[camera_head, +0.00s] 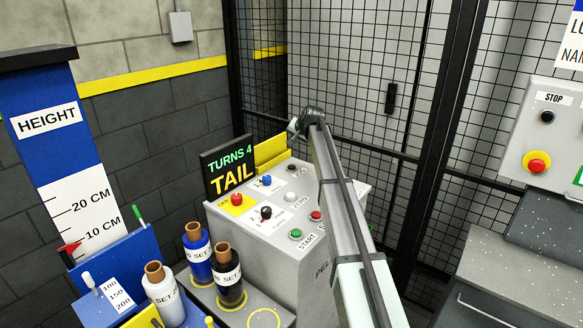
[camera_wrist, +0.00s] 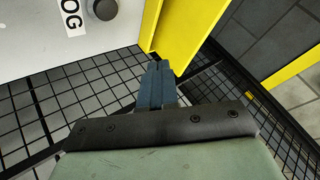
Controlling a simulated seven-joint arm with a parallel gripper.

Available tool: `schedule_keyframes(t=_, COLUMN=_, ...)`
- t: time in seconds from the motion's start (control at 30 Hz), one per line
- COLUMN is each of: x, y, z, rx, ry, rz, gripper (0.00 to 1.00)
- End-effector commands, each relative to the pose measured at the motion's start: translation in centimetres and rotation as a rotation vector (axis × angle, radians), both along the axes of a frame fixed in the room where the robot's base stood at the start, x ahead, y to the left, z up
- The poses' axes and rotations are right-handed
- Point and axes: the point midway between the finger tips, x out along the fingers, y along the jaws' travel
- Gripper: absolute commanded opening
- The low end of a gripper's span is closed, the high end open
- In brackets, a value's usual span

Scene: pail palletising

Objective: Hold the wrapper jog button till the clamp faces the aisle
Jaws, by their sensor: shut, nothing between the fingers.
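The wrapper's grey control console (camera_head: 255,235) stands in the middle of the head view. A dark round button (camera_head: 291,167) sits near its back right corner. In the wrist view a dark grey button (camera_wrist: 103,9) beside a label ending in "OG" (camera_wrist: 73,20) shows at the top left, cut by the frame edge. My gripper (camera_wrist: 158,68) is shut and empty, its blue-grey fingers right of that button and apart from it in the picture. In the head view my gripper (camera_head: 294,127) is small, above the console's back edge. I cannot make out the clamp.
A display (camera_head: 228,165) reads "TURNS 4 TAIL". A yellow part (camera_wrist: 185,30) is close beyond my fingertips; it stands at the console's back (camera_head: 270,150). Other buttons, including a red one (camera_head: 316,215), crowd the console. Mesh fencing (camera_head: 340,80) stands behind.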

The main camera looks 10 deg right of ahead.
Motion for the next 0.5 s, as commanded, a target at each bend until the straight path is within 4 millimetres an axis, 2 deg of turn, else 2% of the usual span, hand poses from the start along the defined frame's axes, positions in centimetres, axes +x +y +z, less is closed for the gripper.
schedule_keyframes(t=0.27, x=0.0, y=0.0, z=-1.3, rx=0.000, ry=0.002, rz=-0.001, gripper=0.00)
schedule_keyframes(t=0.5, x=0.0, y=0.0, z=-3.7, rx=0.000, ry=0.002, rz=-0.001, gripper=0.00)
